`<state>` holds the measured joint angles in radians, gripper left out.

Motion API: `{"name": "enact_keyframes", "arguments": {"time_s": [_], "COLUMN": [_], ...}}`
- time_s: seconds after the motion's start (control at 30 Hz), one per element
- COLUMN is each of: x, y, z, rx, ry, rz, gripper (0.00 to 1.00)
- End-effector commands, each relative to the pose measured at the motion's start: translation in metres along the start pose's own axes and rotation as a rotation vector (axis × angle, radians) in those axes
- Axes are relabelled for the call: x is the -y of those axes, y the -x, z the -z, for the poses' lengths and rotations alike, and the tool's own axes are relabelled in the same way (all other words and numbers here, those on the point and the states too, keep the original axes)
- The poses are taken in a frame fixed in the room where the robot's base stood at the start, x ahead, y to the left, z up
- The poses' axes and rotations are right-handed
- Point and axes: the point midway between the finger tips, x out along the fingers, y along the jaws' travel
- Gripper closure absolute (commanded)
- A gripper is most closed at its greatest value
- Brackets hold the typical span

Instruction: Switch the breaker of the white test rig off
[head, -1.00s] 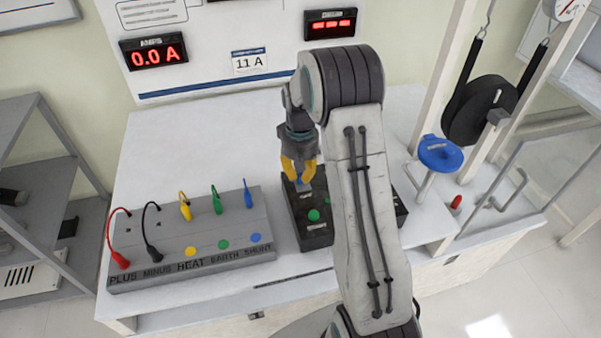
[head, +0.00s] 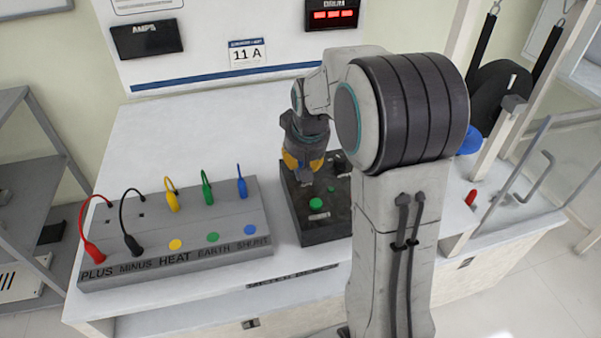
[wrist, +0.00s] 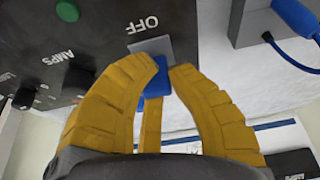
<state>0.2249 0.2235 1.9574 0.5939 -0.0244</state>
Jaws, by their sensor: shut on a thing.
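The dark control box (head: 318,228) sits on the white bench top (head: 180,125) of the test rig, with a green button on its face. In the wrist view, the blue breaker handle (wrist: 157,80) lies between my yellow fingertips, by a grey plate and the word OFF (wrist: 143,24). My gripper (wrist: 168,68) is shut on this handle. In the head view, my gripper (head: 304,168) is over the back of the box and hides the handle. The AMPS display (head: 146,39) is dark. The other display (head: 332,15) shows red dashes.
A grey terminal block (head: 180,245) with several coloured plugs and leads stands left of the box. To the right are a blue knob (head: 468,140), a red peg (head: 471,197) and a framed guard with a handle. The bench behind the block is bare.

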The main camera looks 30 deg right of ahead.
Motion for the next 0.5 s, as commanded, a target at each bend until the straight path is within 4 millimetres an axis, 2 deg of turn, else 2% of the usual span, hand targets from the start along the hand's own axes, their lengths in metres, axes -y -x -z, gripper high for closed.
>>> {"name": "enact_keyframes", "arguments": {"time_s": [0.03,0.5], "x": [-0.0031,-0.0027], "y": [-0.0062,0.0001], "z": [-0.0035,-0.0056], "rx": [-0.022,-0.119], "ry": [-0.007,-0.008], "rz": [-0.003,-0.006], "gripper": [1.0,1.0]}}
